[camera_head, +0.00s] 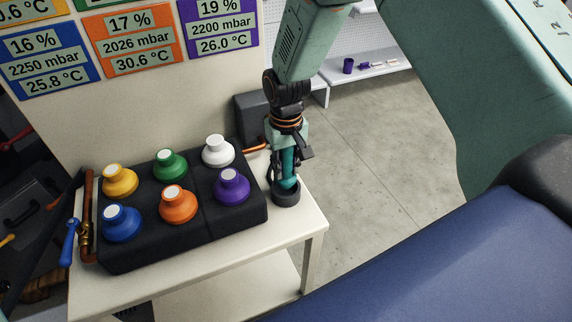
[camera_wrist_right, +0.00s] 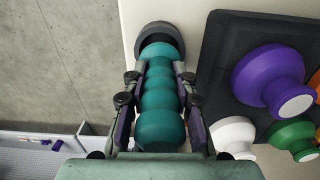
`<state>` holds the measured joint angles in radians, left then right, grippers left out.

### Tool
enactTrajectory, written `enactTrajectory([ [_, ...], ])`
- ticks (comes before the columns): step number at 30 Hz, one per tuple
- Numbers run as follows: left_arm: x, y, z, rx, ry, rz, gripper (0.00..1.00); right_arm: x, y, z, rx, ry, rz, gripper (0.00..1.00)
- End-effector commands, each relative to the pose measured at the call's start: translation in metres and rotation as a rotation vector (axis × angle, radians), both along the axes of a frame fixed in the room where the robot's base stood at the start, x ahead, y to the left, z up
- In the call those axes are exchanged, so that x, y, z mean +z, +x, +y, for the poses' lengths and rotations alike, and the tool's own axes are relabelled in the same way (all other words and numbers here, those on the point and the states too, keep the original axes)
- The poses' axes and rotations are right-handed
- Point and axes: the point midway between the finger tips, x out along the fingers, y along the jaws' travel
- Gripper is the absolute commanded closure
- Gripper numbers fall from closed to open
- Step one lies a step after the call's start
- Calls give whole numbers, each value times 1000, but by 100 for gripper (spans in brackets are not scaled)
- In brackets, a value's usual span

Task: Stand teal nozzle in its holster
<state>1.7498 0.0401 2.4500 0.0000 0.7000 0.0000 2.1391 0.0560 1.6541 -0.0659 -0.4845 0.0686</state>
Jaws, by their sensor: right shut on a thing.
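The teal nozzle (camera_head: 288,168) is a ribbed, bulbous piece held upright in my right gripper (camera_head: 290,153). In the right wrist view the gripper (camera_wrist_right: 158,85) has its fingers on both sides of the nozzle (camera_wrist_right: 160,105). The holster (camera_head: 286,194) is a dark round cup near the bench's right end; it also shows in the right wrist view (camera_wrist_right: 167,32). The nozzle's lower end is at the holster's mouth and appears to be inside its rim; how deep it sits is hidden. My left gripper is not in view.
A black block (camera_head: 215,222) with several coloured knobs, including a purple one (camera_head: 231,186) and a white one (camera_head: 218,151), stands left of the holster on the white bench (camera_head: 318,226). A copper pipe (camera_head: 88,215) runs along the bench's left side. Floor is open to the right.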

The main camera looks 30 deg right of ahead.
Motion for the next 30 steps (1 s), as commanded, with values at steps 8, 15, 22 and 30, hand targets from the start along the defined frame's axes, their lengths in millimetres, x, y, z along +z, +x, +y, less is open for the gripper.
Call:
enactTrajectory([
  [8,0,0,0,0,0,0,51,-1,0,0,0,0,0,100],
  [15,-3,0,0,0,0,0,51,-7,0,0,0,0,0,100],
  [22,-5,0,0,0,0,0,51,-12,0,0,0,0,0,100],
  [30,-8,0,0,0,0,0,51,-19,0,0,0,0,-1,100],
])
